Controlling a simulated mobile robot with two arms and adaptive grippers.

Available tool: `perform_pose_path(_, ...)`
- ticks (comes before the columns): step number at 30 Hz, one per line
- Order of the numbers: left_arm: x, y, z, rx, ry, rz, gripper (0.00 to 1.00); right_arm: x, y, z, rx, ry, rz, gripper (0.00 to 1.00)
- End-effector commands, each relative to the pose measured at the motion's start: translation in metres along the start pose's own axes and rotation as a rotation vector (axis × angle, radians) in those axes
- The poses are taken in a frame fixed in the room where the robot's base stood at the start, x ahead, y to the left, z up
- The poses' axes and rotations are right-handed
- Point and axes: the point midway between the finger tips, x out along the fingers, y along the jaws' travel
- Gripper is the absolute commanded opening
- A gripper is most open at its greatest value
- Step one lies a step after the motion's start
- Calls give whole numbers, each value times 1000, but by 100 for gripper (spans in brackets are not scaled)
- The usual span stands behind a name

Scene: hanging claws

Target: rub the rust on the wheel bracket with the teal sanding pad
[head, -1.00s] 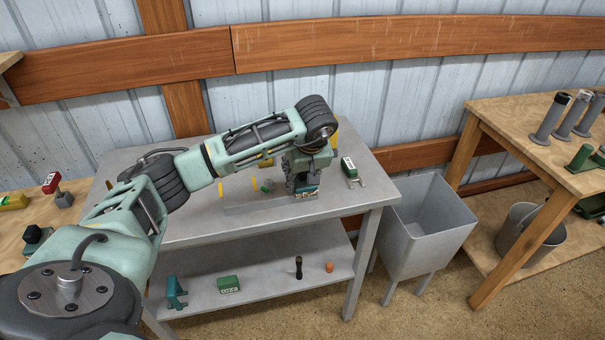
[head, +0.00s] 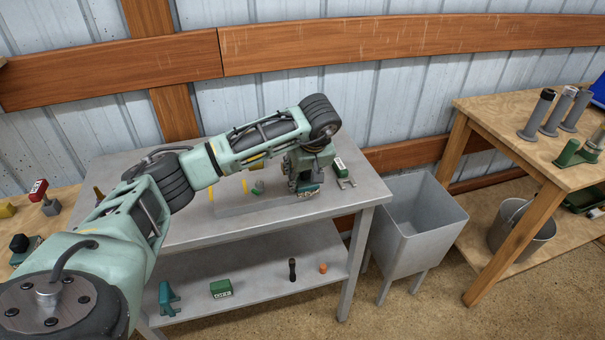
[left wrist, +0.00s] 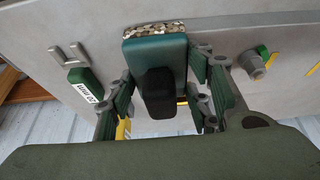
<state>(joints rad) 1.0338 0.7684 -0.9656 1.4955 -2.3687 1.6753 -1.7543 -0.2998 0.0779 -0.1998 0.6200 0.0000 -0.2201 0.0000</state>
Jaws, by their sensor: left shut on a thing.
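My left gripper (head: 306,184) is shut on the teal sanding pad (left wrist: 155,50), low over the right part of the metal table. The pad has a black grip (left wrist: 163,92) between my fingers and a speckled, gritty layer along its far edge in the left wrist view. In the head view, a little of the pad (head: 309,190) shows below the fingers. I cannot tell if it touches the table. A grey forked piece with a green labelled body (left wrist: 84,87) lies beside the gripper; I cannot tell if it is the wheel bracket. No rust is clearly visible. My right gripper is not in view.
The grey table (head: 365,195) has yellow upright pieces (head: 244,186) and a small green-and-grey part (head: 258,187) left of the gripper. Its lower shelf holds a teal tool (head: 167,298) and a green box (head: 221,288). A grey bin (head: 420,225) stands to the right.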

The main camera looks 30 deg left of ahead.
Motion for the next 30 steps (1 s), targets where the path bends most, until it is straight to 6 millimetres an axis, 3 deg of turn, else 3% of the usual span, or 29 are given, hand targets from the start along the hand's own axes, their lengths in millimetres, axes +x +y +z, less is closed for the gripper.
perform_pose_path(18, 1, -30, 0, 1, -1, -6, 12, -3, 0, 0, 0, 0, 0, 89)
perform_pose_path(30, 0, -14, 0, 1, -1, -3, 12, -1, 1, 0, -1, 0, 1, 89)
